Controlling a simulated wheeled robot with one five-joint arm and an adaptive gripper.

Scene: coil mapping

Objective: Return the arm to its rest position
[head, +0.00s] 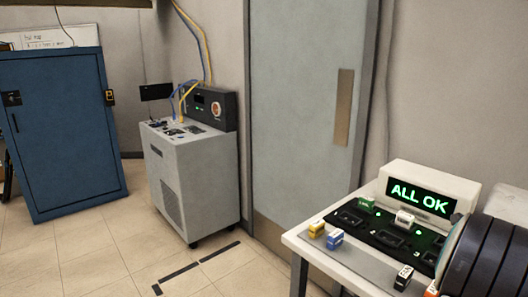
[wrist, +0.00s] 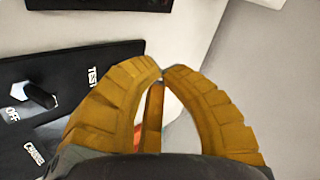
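My gripper (wrist: 162,76) has two ribbed yellow-brown fingers, and their tips meet or nearly meet in the wrist view. I see nothing held at the tips. A black panel (wrist: 60,72) lies beyond the fingers on the left, marked TEST and OFF, with a black knob (wrist: 40,95) on it. A small red-orange patch shows between the fingers, mostly hidden. I cannot make out my gripper in the head view.
A white bench (head: 325,262) at right carries a display (head: 420,199) reading ALL OK, small coloured blocks and a large black ribbed thing (head: 488,255). A grey wheeled cabinet (head: 195,180), blue cabinet (head: 62,130) and door (head: 300,110) stand behind. Floor at lower left is clear.

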